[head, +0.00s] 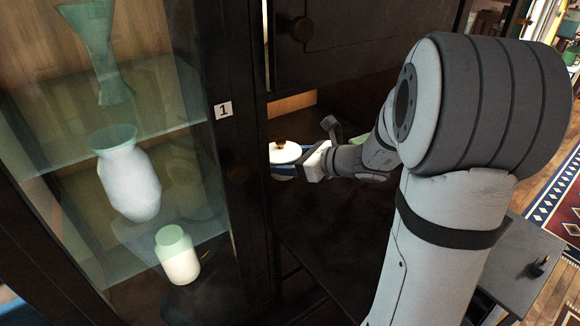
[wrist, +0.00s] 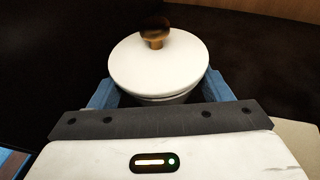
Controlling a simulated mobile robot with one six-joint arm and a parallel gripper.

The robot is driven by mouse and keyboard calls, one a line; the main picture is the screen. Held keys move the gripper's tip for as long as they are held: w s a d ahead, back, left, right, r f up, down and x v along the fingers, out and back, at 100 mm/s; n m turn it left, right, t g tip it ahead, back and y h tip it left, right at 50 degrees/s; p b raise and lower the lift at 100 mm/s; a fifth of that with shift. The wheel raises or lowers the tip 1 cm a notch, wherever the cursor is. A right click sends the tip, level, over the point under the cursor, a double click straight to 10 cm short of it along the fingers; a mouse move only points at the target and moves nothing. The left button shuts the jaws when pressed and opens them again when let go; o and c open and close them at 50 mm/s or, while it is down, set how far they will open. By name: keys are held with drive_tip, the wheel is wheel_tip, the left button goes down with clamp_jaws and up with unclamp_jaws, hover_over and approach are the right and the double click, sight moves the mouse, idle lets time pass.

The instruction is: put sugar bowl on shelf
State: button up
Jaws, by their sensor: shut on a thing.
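The sugar bowl (wrist: 158,72) is white with a domed lid and a dark gold-brown knob. In the wrist view it sits upright between the blue fingers of my gripper (wrist: 158,98), which is shut on it. In the head view the sugar bowl (head: 284,153) shows at the opening of the dark cabinet, partly hidden by the cabinet's door frame. My gripper (head: 285,172) reaches in from the right there. The dark shelf (wrist: 270,65) lies around and beyond the bowl. I cannot tell whether the bowl touches it.
A glass cabinet door (head: 180,120) marked "1" stands at left, with a green vase (head: 98,45), a white vase (head: 130,180) and a cream jar (head: 177,258) behind it. A dark panel with a knob (head: 303,29) hangs above the opening. A green object (head: 358,140) shows behind my arm.

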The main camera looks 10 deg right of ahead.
drive_tip(key=shift+f, duration=0.9)
drive_tip(key=shift+w+a+f, duration=0.1)
drive_tip(key=shift+w+f, duration=0.15)
drive_tip(key=shift+f, duration=0.1)
drive_tip(key=shift+f, duration=0.2)
drive_tip(key=o, duration=1.5)
drive_tip(key=shift+o, duration=0.2)
drive_tip(key=shift+r, duration=0.1)
drive_tip(key=shift+s+r, duration=0.15)
drive_tip(key=shift+r, duration=0.05)
drive_tip(key=b+v, duration=0.1)
drive_tip(key=v, duration=1.1)
drive_tip(key=shift+f, duration=0.1)
